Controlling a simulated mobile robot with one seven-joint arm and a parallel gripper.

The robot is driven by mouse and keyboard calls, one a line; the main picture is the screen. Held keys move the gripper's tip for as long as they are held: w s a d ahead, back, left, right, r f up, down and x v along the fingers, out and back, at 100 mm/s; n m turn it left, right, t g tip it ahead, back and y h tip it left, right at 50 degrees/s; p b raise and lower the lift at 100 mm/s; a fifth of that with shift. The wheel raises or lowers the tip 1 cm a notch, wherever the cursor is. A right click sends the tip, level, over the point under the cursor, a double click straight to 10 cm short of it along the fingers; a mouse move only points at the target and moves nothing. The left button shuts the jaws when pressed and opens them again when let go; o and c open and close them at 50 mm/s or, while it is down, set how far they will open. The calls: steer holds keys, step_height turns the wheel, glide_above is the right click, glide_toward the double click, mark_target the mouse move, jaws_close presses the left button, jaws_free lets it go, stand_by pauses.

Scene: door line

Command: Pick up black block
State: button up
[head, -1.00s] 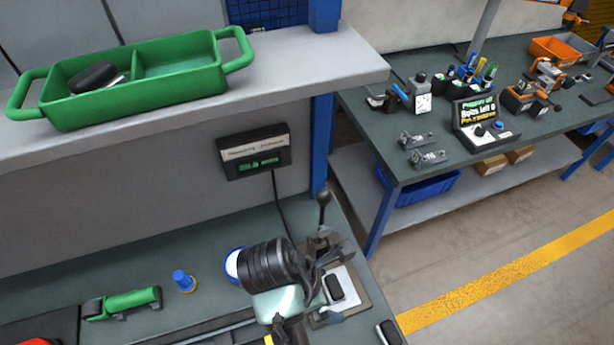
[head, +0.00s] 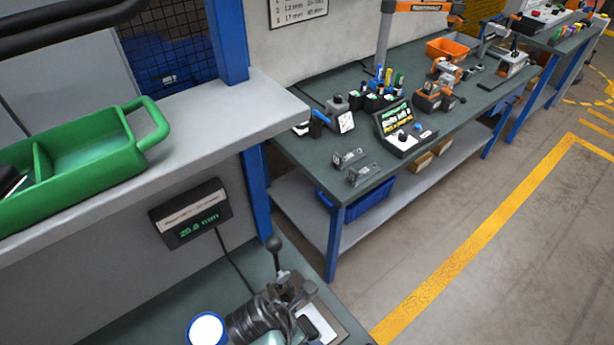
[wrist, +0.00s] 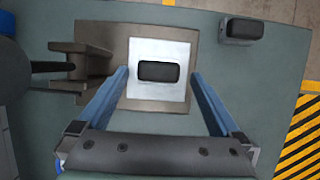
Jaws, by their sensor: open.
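In the wrist view a black block (wrist: 158,71) lies on a pale square plate (wrist: 158,101) set on a brown-grey base. My gripper (wrist: 158,76) is open, its two blue fingers to the left and right of that block with gaps on both sides. I cannot tell its height above the block.
A lever fixture (wrist: 82,60) stands left of the plate, close to the left finger. In the head view its dark knob (head: 273,243) rises behind my arm. A shelf with a green tray (head: 85,165) and a wall display (head: 190,213) are at the left.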

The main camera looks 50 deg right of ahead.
mark_target(307, 327)
steer(key=shift+x, duration=1.7)
steer(key=shift+w, duration=0.1)
jaws_close()
